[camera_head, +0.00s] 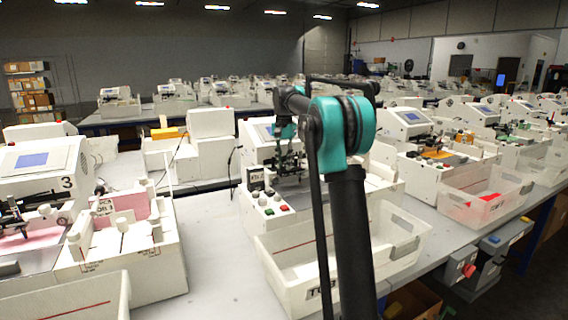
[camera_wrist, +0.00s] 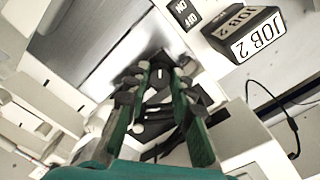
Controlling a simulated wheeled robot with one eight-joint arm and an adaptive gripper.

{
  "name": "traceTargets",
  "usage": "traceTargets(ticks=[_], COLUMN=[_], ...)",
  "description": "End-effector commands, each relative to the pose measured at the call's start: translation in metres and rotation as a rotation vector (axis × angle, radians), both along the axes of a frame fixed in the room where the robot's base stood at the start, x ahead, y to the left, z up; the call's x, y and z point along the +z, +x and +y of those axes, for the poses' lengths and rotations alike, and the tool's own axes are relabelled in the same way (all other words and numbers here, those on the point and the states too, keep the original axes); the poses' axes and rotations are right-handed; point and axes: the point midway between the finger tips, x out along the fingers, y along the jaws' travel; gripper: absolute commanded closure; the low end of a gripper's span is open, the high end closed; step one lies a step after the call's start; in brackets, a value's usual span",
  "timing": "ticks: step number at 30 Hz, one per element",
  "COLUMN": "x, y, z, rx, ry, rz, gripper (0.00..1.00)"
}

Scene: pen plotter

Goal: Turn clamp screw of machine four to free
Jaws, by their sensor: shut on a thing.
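The machine in the middle of the head view (camera_head: 262,135) is a white pen plotter with a screen. Its number is hidden behind my arm, and machine 3 (camera_head: 38,165) stands to its left. My gripper (camera_head: 290,165) reaches down at the dark pen carriage on the front of the middle machine. In the wrist view my gripper (camera_wrist: 164,72) has its green fingers closed around a small dark part of the carriage. This looks like the clamp screw, but the fingertips hide most of it. I cannot tell which way the screw is turned.
A JOB 2 block (camera_wrist: 258,35) sits close beside the gripper on the machine. Buttons (camera_head: 270,210) and a white bin (camera_head: 285,285) are in front of the machine. Another plotter (camera_head: 410,125) stands to the right. Bare grey table (camera_head: 215,250) lies left of the bin.

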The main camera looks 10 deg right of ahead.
Motion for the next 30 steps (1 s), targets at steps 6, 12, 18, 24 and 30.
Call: traceTargets(ticks=[6, 12, 18, 24, 30], x=[0.0004, 0.0004, 0.0005, 0.0005, 0.0006], y=[0.0001, 0.0002, 0.0003, 0.0003, 0.0004], z=[-0.0002, -0.0003, -0.0005, -0.0006, -0.0007], rx=[0.180, 0.371, 0.561, 0.751, 0.941], ry=[0.000, 0.000, 0.000, 0.000, -0.001], rz=[0.000, -0.001, -0.001, -0.001, -0.001], gripper=[1.00, 1.00, 1.00, 1.00, 1.00])
